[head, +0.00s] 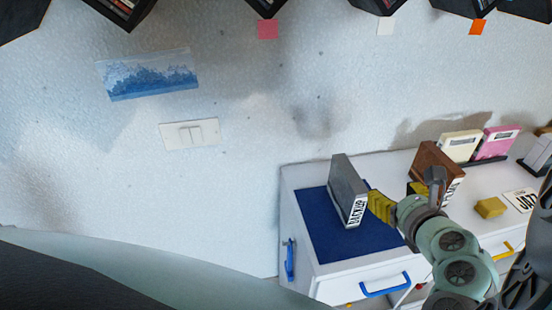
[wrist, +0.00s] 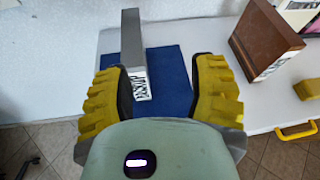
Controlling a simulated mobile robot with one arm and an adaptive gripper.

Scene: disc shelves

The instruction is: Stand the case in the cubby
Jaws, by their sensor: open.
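A grey case (head: 345,185) with a white label on its narrow edge stands upright on a blue mat (head: 318,222) on the white cabinet. It also shows in the wrist view (wrist: 132,48), with its labelled edge facing me. My gripper (head: 398,196) is open and empty beside the case in the head view. In the wrist view its yellow fingers (wrist: 160,76) are spread, and the labelled end shows between them, closer to the left finger. I cannot tell whether a finger touches the case. Dark cubbies (head: 375,5) hang along the top of the head view, mostly cut off.
Pink (head: 267,29), white (head: 386,26) and orange (head: 477,27) tags sit below the cubbies. A brown case (head: 432,165), cream case (head: 459,146), pink case (head: 495,143) and yellow block (head: 490,207) stand on the cabinet (head: 300,180) to the right.

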